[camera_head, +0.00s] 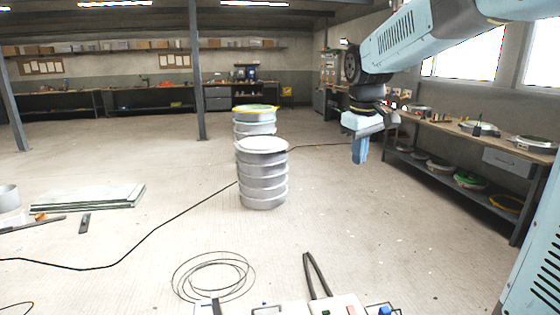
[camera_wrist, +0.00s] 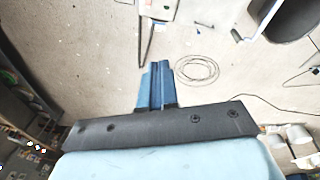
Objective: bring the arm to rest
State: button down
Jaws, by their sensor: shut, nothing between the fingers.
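My arm (camera_head: 405,45) reaches in from the upper right in the head view, raised and bent. My gripper (camera_head: 359,158) hangs below its wrist, pointing down over open floor. Its blue fingers are together with nothing between them. In the wrist view the gripper (camera_wrist: 158,72) shows at the centre with its two blue fingers side by side, above the concrete floor. It touches nothing in either view.
A workbench with shelves (camera_head: 470,138) runs along the right wall. A black cable (camera_head: 160,232) and a coil (camera_head: 212,277) lie on the floor.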

jog(key=s+d+f+m+t, duration=0.1)
jog(key=s+d+f+m, duration=0.1)
jog(key=s, duration=0.9)
jog(key=s+d+f+m+t, duration=0.1)
jog(key=s+m, duration=0.3)
jog(key=s, duration=0.7)
jog(key=shift+s+d+f+t+y, duration=0.35)
jog(key=shift+d+t, duration=0.3)
jog(key=shift+t, duration=0.15)
jog(key=shift+w+d, duration=0.1)
